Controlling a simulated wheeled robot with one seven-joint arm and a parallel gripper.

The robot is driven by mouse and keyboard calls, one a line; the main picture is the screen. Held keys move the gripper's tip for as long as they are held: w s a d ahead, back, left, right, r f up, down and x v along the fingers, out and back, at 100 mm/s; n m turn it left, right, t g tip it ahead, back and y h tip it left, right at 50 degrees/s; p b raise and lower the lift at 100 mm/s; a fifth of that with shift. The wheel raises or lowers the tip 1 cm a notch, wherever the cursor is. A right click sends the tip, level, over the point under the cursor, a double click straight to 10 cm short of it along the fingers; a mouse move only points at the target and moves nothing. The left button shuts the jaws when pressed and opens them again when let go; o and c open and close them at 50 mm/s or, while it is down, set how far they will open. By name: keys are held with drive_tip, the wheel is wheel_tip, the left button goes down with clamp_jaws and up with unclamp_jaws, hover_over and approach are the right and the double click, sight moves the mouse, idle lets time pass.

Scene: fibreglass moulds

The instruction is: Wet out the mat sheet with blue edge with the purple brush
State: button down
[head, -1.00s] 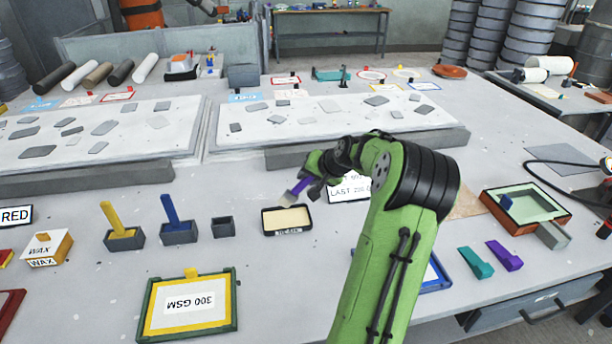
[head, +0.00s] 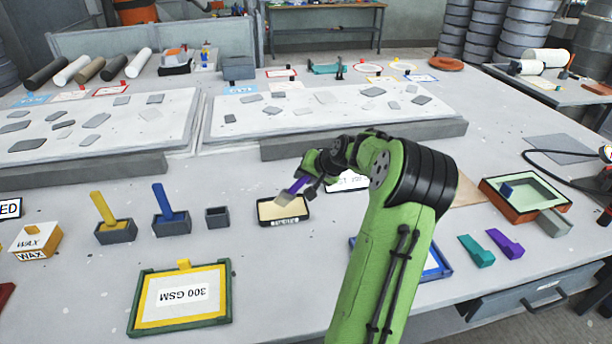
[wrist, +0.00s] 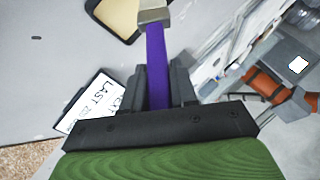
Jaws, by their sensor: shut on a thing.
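My gripper (head: 310,186) is shut on the purple brush (head: 297,187), whose handle also runs up the middle of the wrist view (wrist: 156,65). The brush's pale head (head: 285,198) is at the far part of a shallow black-rimmed tray with tan contents (head: 272,211). The tray is at the top of the wrist view (wrist: 112,18). I cannot tell whether the bristles touch the contents. A blue-edged sheet or frame (head: 437,270) lies to the right, mostly hidden behind my arm.
A yellow-edged 300 GSM sheet (head: 182,293) lies in a green frame at the front. Yellow (head: 104,212) and blue (head: 166,202) brushes stand in grey holders on the left. Teal (head: 478,252) and purple (head: 506,243) wedge-like pieces lie right. White slabs (head: 250,130) fill the back.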

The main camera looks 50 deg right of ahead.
drive_tip(key=shift+f+b, duration=0.3)
drive_tip(key=shift+f, duration=0.3)
idle(1.1)
wheel_tip(320, 180, up, 7)
drive_tip(key=p, duration=0.6)
drive_tip(key=shift+r, duration=0.15)
